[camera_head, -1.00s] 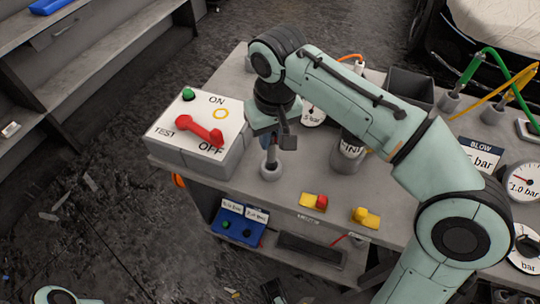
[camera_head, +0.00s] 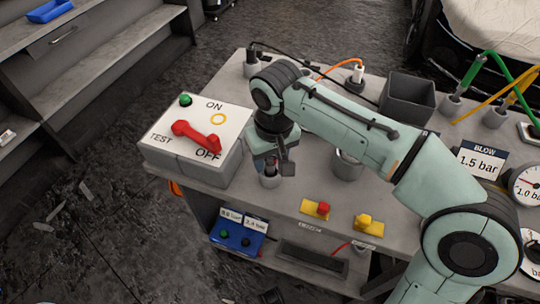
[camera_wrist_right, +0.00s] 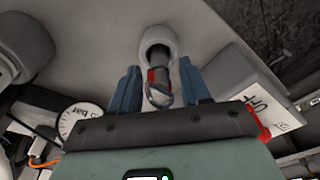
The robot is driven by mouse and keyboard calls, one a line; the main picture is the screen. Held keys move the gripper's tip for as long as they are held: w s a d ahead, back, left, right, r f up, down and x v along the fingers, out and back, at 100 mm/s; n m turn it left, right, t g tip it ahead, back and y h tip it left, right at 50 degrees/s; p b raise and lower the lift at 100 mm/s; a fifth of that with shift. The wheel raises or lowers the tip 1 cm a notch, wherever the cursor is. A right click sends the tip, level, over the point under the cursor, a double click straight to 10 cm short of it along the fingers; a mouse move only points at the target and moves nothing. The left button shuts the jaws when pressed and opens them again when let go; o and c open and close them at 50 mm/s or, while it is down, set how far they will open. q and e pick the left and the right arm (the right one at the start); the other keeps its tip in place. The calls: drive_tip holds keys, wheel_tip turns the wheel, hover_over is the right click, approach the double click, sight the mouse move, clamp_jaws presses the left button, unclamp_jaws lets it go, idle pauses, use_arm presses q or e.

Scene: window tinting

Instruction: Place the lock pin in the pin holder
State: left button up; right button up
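The pin holder (camera_head: 270,182) is a short grey cup on the bench in front of the red-handled box. In the right wrist view the holder (camera_wrist_right: 157,38) is a pale round collar. The lock pin (camera_wrist_right: 159,75), a metal rod with a red mark and a rounded end, extends out of its opening. My right gripper (camera_wrist_right: 160,92) has its two blue fingers on either side of the pin, with a narrow gap visible on each side, so it looks open. In the head view the right gripper (camera_head: 270,165) is just above the holder, mostly hiding the pin. My left gripper is out of view.
The box with the red handle (camera_head: 197,137) stands close left of the gripper. A grey cylinder (camera_head: 347,166) is to the right, partly behind my arm. Yellow blocks (camera_head: 314,209) lie near the front edge. A dark open bin (camera_head: 408,98) stands at the back.

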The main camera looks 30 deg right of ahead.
drive_tip(key=shift+r, duration=0.1)
drive_tip(key=shift+r, duration=0.3)
use_arm(q)
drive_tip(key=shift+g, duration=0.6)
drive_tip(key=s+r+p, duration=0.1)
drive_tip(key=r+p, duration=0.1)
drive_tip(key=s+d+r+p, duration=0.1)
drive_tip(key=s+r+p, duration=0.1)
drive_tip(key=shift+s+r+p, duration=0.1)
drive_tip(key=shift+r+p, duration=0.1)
drive_tip(key=shift+p, duration=0.1)
use_arm(e)
wheel_tip(320, 180, up, 12)
drive_tip(key=s, duration=0.1)
drive_tip(key=shift+s+f, duration=0.25)
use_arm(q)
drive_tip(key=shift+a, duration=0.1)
